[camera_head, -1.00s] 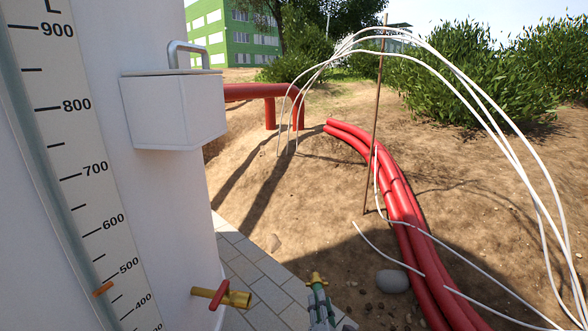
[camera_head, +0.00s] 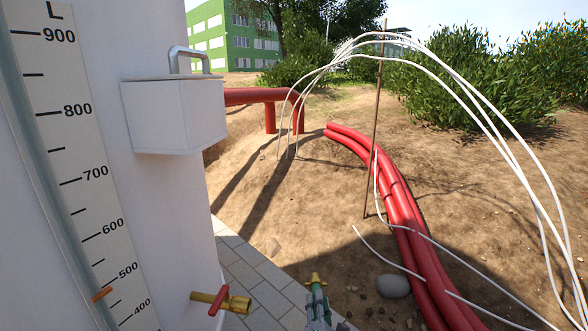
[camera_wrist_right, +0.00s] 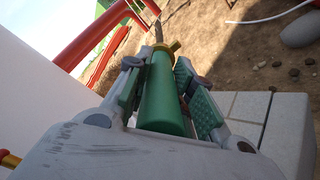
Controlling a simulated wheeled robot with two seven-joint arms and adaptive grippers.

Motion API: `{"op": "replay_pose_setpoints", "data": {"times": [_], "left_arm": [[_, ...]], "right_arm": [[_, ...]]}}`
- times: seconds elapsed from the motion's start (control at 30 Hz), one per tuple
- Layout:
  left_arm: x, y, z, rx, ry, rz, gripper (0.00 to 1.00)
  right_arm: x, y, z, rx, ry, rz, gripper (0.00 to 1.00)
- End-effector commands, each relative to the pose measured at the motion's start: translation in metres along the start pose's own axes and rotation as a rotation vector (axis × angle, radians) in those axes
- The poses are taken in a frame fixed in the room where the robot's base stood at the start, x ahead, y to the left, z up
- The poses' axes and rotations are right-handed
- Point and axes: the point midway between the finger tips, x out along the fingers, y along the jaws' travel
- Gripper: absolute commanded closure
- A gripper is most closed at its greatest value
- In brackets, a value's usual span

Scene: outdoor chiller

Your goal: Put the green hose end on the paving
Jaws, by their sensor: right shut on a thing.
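The green hose end (camera_wrist_right: 162,105) is a green cylinder with a brass tip (camera_wrist_right: 168,47). My right gripper (camera_wrist_right: 163,72) is shut on it, with a pad on each side, in the right wrist view. In the head view the right gripper (camera_head: 318,305) shows at the bottom edge, with the brass tip (camera_head: 315,279) pointing up and away. My left gripper is not in view.
A white tank (camera_head: 60,200) with a litre scale fills the left. Its yellow valve (camera_head: 235,303) with a red handle sticks out left of the gripper. Red pipes (camera_head: 400,215), thin white tubes and a grey stone (camera_head: 393,286) lie on bare soil at the right.

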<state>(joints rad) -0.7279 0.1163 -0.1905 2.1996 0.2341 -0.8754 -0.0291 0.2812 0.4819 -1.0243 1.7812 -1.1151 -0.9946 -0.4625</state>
Motion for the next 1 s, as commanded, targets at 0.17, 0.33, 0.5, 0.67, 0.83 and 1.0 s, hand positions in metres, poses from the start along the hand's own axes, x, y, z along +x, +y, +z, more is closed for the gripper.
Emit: {"op": "replay_pose_setpoints", "data": {"times": [0.17, 0.33, 0.5, 0.67, 0.83, 1.0], "left_arm": [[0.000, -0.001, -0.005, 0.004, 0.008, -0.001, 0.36], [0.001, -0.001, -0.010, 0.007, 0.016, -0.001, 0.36], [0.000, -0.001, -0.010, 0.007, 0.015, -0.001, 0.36], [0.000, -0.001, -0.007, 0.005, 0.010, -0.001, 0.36], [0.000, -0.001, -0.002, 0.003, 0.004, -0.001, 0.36], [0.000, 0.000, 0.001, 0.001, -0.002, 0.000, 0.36]], "right_arm": [[0.000, 0.001, 0.001, 0.000, -0.002, 0.002, 1.00], [0.000, 0.001, 0.001, 0.000, -0.002, 0.001, 1.00], [0.000, -0.002, 0.005, 0.000, -0.021, -0.010, 1.00], [-0.005, 0.008, 0.012, 0.002, -0.044, -0.021, 1.00], [-0.016, 0.029, 0.018, 0.002, -0.050, -0.024, 1.00], [-0.030, 0.048, 0.025, 0.001, -0.046, -0.023, 1.00]]}}
